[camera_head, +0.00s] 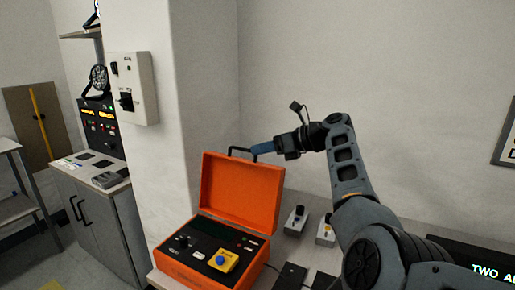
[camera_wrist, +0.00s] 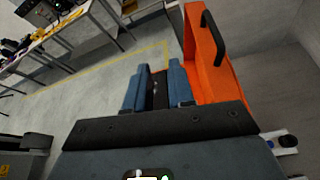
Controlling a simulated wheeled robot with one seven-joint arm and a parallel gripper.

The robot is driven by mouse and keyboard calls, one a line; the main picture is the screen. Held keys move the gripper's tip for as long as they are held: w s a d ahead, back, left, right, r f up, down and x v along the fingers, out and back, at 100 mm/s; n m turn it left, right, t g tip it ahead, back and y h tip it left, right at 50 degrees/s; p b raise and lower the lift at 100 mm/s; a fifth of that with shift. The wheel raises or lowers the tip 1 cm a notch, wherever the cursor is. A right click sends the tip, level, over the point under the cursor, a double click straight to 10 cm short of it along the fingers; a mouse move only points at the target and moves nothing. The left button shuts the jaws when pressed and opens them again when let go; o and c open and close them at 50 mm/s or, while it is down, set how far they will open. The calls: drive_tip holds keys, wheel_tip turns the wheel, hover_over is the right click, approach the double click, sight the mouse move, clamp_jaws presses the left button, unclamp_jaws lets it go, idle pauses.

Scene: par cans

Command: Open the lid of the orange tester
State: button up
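The orange tester (camera_head: 212,250) is a case on the worktop, with a dark panel and a yellow block with a blue button inside. Its orange lid (camera_head: 240,190) stands raised, roughly upright, at the back of the case. The lid's black handle (camera_head: 230,153) is on its top edge. My gripper (camera_head: 256,149) is beside the handle, near the lid's top right. I cannot tell whether a finger touches the lid.
Small grey switch boxes (camera_head: 296,220) stand on the worktop right of the case. A white wall pillar (camera_head: 170,150) rises behind the case's left side. A grey cabinet (camera_head: 98,215) with equipment is further left.

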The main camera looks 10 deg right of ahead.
drive_tip(key=shift+v, duration=2.25)
drive_tip(key=shift+w+d, duration=0.1)
drive_tip(key=shift+w, duration=0.05)
